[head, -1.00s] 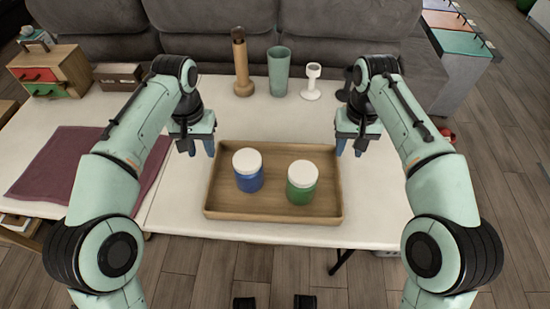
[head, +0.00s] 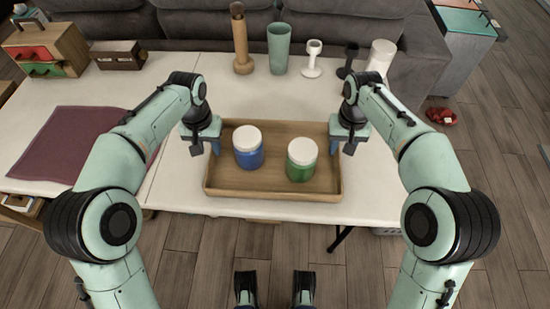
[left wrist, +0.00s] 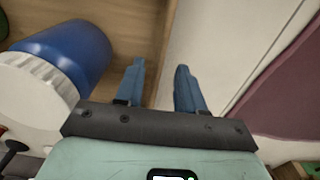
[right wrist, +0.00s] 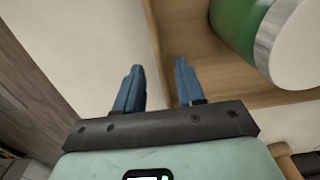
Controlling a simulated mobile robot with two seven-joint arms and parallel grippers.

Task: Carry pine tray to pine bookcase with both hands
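The pine tray (head: 272,188) is a shallow wooden tray lying flat on the white table. It holds a blue jar (head: 248,150) and a green jar (head: 301,161), both with white lids and upright. My left gripper (head: 206,148) is at the tray's left end. In the left wrist view its blue fingers (left wrist: 160,88) are apart, one on each side of the tray wall (left wrist: 164,55). My right gripper (head: 341,146) is at the right end. Its fingers (right wrist: 158,86) are also apart, with the tray wall (right wrist: 154,45) between them. No pine bookcase is recognisable.
The white table (head: 275,95) carries a maroon cloth (head: 75,145) on the left and small wooden drawers (head: 45,48) behind it. A wooden vase (head: 240,45), a green cup (head: 279,48) and a white goblet (head: 312,60) stand behind the tray. A grey sofa (head: 210,25) is behind the table.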

